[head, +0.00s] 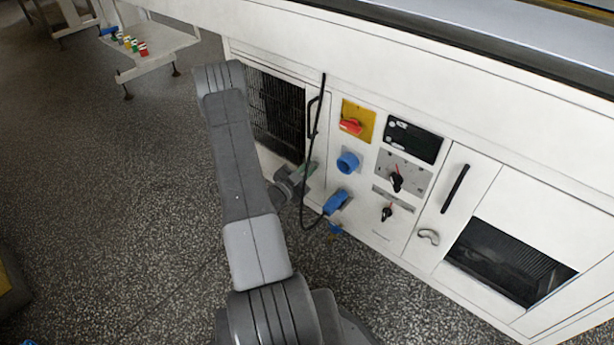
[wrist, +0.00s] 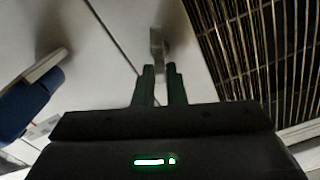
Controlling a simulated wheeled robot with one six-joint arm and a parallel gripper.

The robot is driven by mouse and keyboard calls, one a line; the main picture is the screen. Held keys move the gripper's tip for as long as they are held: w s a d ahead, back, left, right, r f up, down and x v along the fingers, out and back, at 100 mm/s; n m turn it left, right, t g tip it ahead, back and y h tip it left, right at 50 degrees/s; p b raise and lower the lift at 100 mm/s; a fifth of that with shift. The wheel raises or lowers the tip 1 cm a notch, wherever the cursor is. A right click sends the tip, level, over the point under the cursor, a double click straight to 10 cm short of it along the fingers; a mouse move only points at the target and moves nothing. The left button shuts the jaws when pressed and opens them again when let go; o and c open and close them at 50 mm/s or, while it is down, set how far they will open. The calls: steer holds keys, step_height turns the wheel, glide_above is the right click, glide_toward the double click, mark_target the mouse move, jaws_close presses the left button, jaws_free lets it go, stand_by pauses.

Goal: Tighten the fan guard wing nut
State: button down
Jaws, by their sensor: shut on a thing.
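The fan guard is a dark grille (head: 275,112) in the white machine front; its bars (wrist: 270,45) fill the right side of the wrist view. A small grey metal piece, apparently the wing nut (wrist: 157,43), stands at the white panel beside the grille. My gripper (wrist: 160,72) is shut on it, with the green fingertips close together at its near end. In the head view my gripper (head: 306,172) is at the panel by the guard's lower right corner. The wing nut cannot be made out there.
A black cable (head: 306,190) hangs close to my gripper, with a blue plug (head: 336,202) at its right. A blue socket (head: 347,162), a red switch (head: 352,126) and black knobs (head: 396,182) sit further right.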

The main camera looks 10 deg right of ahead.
steer(key=m+b, duration=0.3)
steer(key=b, duration=0.2)
steer(key=f+m+b, duration=0.1)
steer(key=m+b, duration=0.1)
steer(key=shift+s+d+f+m, duration=0.1)
steer(key=shift+s+d+m, duration=0.1)
steer(key=shift+s+m, duration=0.1)
steer(key=m+b, duration=0.2)
steer(key=shift+m, duration=0.4)
steer(key=m, duration=0.4)
steer(key=shift+s+d+f+m+b, duration=0.1)
steer(key=shift+f+m+b, duration=0.1)
steer(key=shift+m+b, duration=0.15)
steer(key=shift+m, duration=0.25)
steer(key=c, duration=1.5)
jaws_free()
steer(key=p+v, duration=0.3)
steer(key=v, duration=1)
steer(key=shift+s+a, duration=0.25)
steer(key=shift+a, duration=0.05)
